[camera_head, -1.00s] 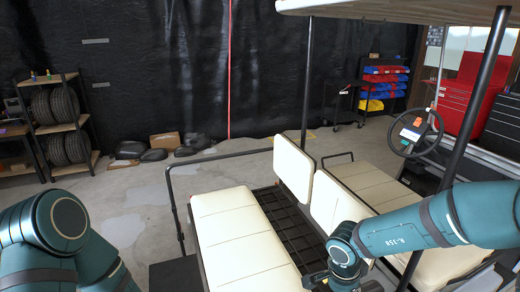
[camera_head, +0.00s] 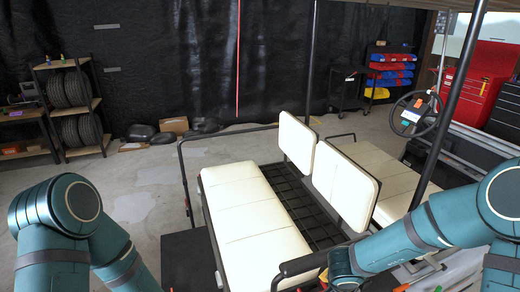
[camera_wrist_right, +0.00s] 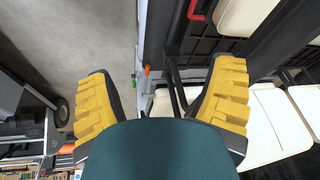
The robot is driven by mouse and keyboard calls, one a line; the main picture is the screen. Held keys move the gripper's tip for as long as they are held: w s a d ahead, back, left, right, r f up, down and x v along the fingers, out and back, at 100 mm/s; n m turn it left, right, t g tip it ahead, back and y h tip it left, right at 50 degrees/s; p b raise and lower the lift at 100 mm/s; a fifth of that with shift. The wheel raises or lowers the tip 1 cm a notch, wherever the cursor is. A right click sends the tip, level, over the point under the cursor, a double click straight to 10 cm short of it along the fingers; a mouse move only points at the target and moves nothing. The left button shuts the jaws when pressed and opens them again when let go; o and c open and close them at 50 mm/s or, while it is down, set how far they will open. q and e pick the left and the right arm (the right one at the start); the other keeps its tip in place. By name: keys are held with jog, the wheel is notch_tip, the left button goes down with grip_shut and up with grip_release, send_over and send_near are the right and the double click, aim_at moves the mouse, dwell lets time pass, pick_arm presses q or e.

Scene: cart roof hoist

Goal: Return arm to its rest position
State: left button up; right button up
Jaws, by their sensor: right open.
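My right arm (camera_head: 430,228) is teal and comes in from the right, reaching low across the cart's side. Its wrist (camera_head: 342,268) is at the bottom edge beside the cream rear seat (camera_head: 250,215), and its fingers are mostly cut off or hidden there. In the right wrist view my right gripper (camera_wrist_right: 164,68) has its two yellow-padded fingers wide apart with nothing between them. The cart's dark frame and cream seats show beyond the fingers. My left arm (camera_head: 70,225) is folded at the lower left, and its gripper is out of view.
The cart's roof post (camera_head: 450,105) stands close behind my right arm. A steering wheel (camera_head: 415,113) is beyond it. A black rail (camera_head: 188,180) edges the cart's left side. A tyre rack (camera_head: 70,110) stands at the far left. Bare floor (camera_head: 150,190) lies between.

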jog(key=s+a+f+n+y+b, duration=0.3)
jog(key=s+a+f+n, duration=0.1)
jog(key=f, duration=0.4)
jog(key=s+a+f+n+g+y+b, duration=0.1)
jog(key=s+a+f+n+y+b, duration=0.2)
jog(key=s+a+f, duration=0.4)
notch_tip(320, 180, down, 2)
jog(key=shift+s+a+f+n, duration=0.1)
jog(key=shift+s+a+n, duration=0.15)
jog(key=shift+n, duration=0.65)
